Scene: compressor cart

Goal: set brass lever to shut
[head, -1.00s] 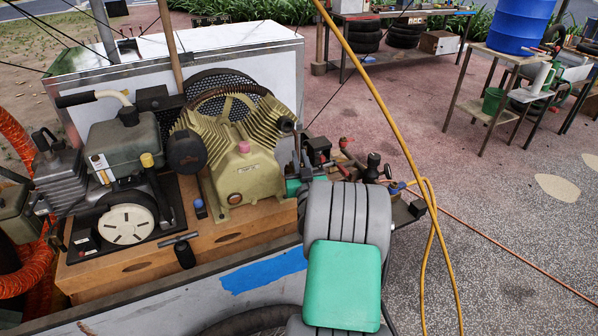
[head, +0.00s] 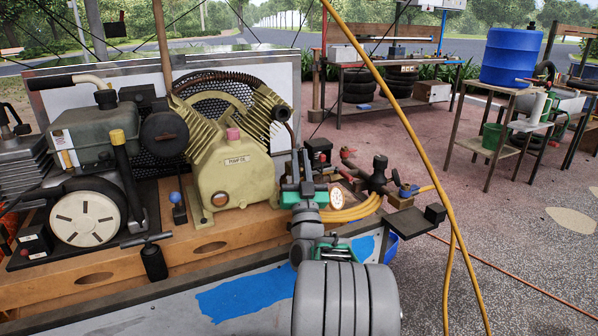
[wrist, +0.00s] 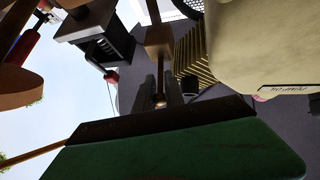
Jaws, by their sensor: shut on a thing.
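My gripper (head: 303,168), with its green body, is at the right side of the tan compressor pump, above the wooden deck. In the wrist view its two dark fingers (wrist: 161,92) are closed around the end of a thin brass-brown bar, which I take to be the brass lever (wrist: 159,101). The lever runs up from the fingers to a brown block (wrist: 159,41). In the head view the gripper and arm hide the lever, so I cannot read its setting there.
The compressor pump (head: 232,172) stands close left of my gripper. To the right are a pressure gauge (head: 337,200), a black-knobbed fitting (head: 379,172) and a red handle (head: 348,153). A yellow hose (head: 402,115) crosses the right side.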

